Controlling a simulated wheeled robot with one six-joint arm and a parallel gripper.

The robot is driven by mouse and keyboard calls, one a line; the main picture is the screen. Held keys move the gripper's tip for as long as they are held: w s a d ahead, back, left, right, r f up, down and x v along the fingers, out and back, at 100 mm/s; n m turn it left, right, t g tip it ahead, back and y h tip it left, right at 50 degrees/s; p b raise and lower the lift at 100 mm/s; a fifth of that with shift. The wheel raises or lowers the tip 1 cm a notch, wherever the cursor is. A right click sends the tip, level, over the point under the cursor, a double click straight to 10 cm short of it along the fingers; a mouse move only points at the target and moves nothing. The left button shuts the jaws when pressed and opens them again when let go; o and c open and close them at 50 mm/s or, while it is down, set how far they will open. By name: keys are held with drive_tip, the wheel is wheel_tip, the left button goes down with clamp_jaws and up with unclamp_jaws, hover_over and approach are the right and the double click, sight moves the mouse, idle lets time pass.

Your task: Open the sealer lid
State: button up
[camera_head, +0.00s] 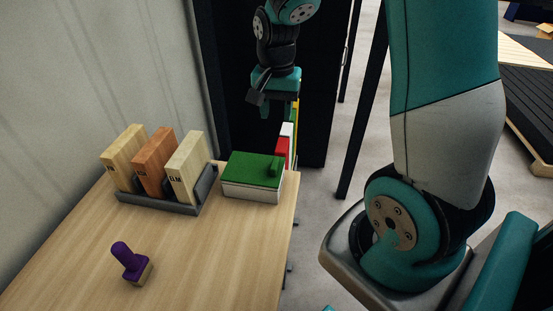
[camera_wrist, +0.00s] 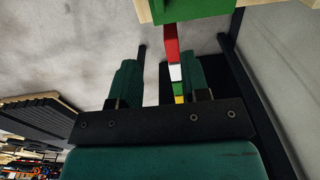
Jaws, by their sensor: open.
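A low white box (camera_head: 251,192) with a green lid (camera_head: 252,168) stands at the far right corner of the table; this looks like the sealer. The lid lies flat and closed, with a raised green block (camera_head: 275,166) at its right edge. My gripper (camera_head: 278,109) hangs above and behind the box, apart from it. Part of the green lid (camera_wrist: 197,10) shows at the top edge of that view.
Red, white and yellow pieces (camera_head: 287,145) stand just behind the box. A grey rack (camera_head: 172,205) with wooden sample blocks (camera_head: 153,163) is left of it. A dark cabinet (camera_head: 233,65) is behind.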

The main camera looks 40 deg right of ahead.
sight(276, 158)
wheel_tip(276, 158, down, 15)
drive_tip(key=shift+r+p, duration=0.15)
drive_tip(key=shift+p, duration=0.3)
clamp_jaws()
